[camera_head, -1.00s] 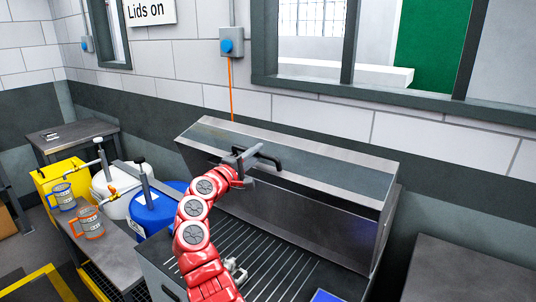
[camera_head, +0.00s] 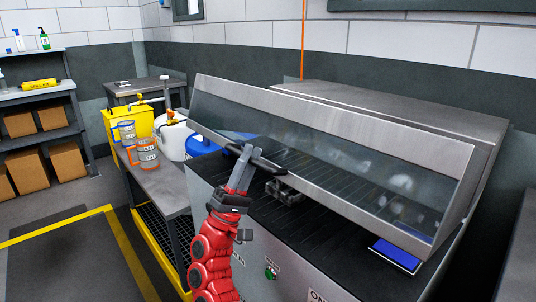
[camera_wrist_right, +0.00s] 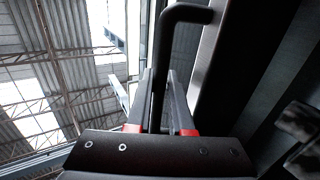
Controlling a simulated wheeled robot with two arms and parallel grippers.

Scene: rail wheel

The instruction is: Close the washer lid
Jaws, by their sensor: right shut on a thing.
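The washer lid (camera_head: 400,135) is a grey metal hood with a clear window, tilted over the washer's black slatted bed (camera_head: 300,222). It stands partly open, its front edge raised above the bed. My right gripper (camera_head: 243,158) is at the black handle (camera_head: 262,160) on the lid's front. In the right wrist view the black handle (camera_wrist_right: 172,60) runs between the two fingers, and the gripper (camera_wrist_right: 160,105) is shut on it. A metal part (camera_head: 284,192) sits on the bed under the lid, partly hidden. My left gripper is not in view.
A blue item (camera_head: 394,254) lies at the bed's right end, near the lid. The floor at left is clear.

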